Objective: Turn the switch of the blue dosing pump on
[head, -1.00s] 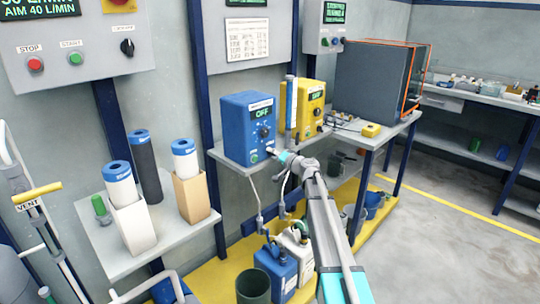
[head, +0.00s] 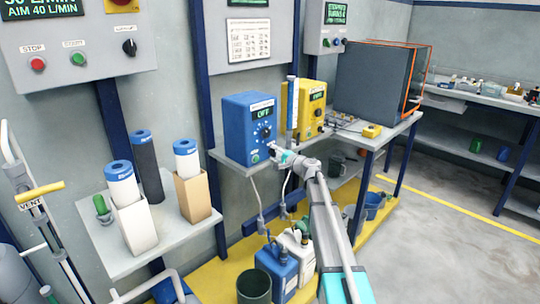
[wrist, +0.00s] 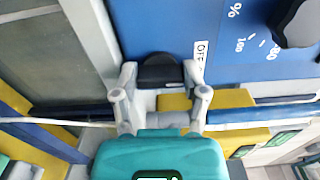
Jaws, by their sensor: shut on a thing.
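The blue dosing pump (head: 235,128) stands on the wall shelf, and its small display (head: 263,112) reads OFF. My gripper (head: 271,151) is at the lower right of its front face. In the wrist view the two fingers of my gripper (wrist: 160,76) are closed around the black switch (wrist: 159,66), one on each side. A white OFF label (wrist: 201,50) sits just right of the switch on the blue face. The fingers hide the switch in the head view.
A black dial (wrist: 297,22) with a percent scale is beside the switch. A yellow pump (head: 312,100) stands right of the blue one, with a clear and blue tube (head: 292,105) between them. Blue and white jugs (head: 283,268) stand below.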

